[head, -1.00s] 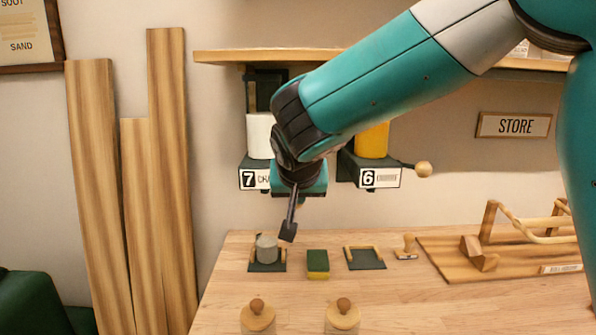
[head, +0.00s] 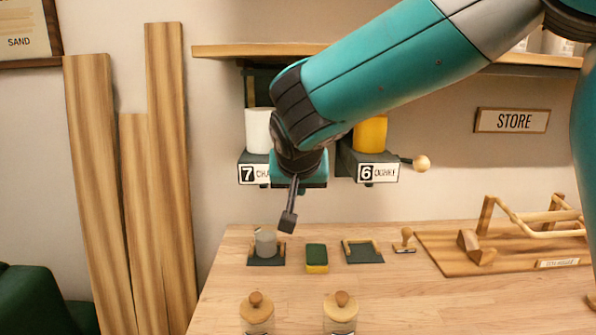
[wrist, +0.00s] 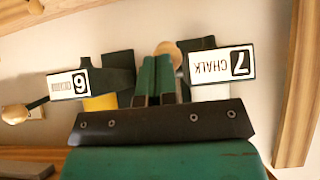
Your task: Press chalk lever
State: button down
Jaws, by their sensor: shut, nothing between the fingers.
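The chalk dispenser, labelled 7 (head: 247,174), hangs under the shelf with a white cylinder (head: 257,130) on it. In the head view my wrist covers its right side, and its lever is hidden. In the wrist view the picture is upside down, and the 7 CHALK label (wrist: 220,64) is at the right. A round wooden knob (wrist: 167,47), apparently the chalk lever's end, shows just beyond my fingertips. I cannot tell whether they touch. My gripper (head: 288,222) is shut and empty, pointing down in front of and below the dispenser; its fingers (wrist: 155,75) also show in the wrist view.
Dispenser 6 (head: 378,172), with a yellow cylinder and wooden-knobbed lever (head: 421,163), is at the right. Below, a grey cup (head: 265,243) stands on a dark holder. A sponge (head: 316,258), an empty holder (head: 362,252), a stamp (head: 404,241) and lidded jars (head: 257,310) are also on the table.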

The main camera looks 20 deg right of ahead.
jog(key=b+v, duration=0.1)
jog(key=v, duration=1)
jog(key=shift+s+a+r, duration=0.2)
jog(key=shift+a+r, duration=0.05)
jog(key=shift+r, duration=0.05)
jog(key=s+a+f+n+g+y, duration=0.1)
jog(key=s+f+n+g+y, duration=0.2)
jog(key=s, duration=0.7)
jog(key=s+f+n+g+y, duration=0.3)
jog(key=s+f+n+g, duration=0.2)
jog(key=s+f, duration=0.5)
jog(key=s+n, duration=0.1)
jog(key=n, duration=0.1)
jog(key=shift+a+n+y, duration=0.4)
